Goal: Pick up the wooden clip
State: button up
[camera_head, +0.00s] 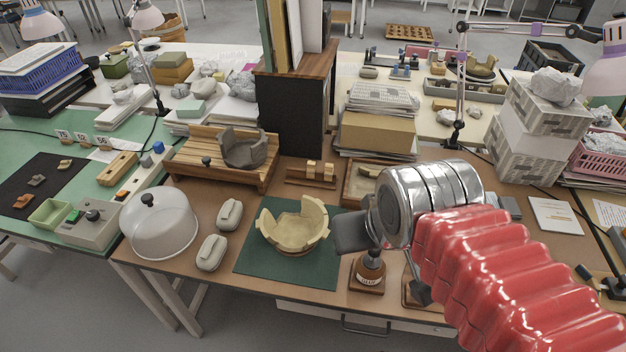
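Small pale wooden pieces, which look like wooden clips (328,172), stand in a low wooden rack (297,180) at the middle of the brown table. They are too small to make out in detail. My gripper (385,262) hangs at the right of the table's front part, to the right of and nearer than the rack. Its dark fingers are spread apart, and I see nothing held between them. A cream broken bowl (292,232) stands upright on a dark green mat (255,268), left of my gripper.
A brown bottle (369,268) on a wooden base stands close by my gripper. A clear dome (160,225) and two pale rounded objects (212,252) lie left of the mat. A wooden slatted stand (190,160) holds a dark sherd pot (243,150). A black cabinet (290,110) rises behind the rack.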

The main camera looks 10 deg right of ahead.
aim_at(311, 164)
jog(key=k, duration=0.85)
jog(key=u, duration=0.45)
jog(key=i, duration=1.5)
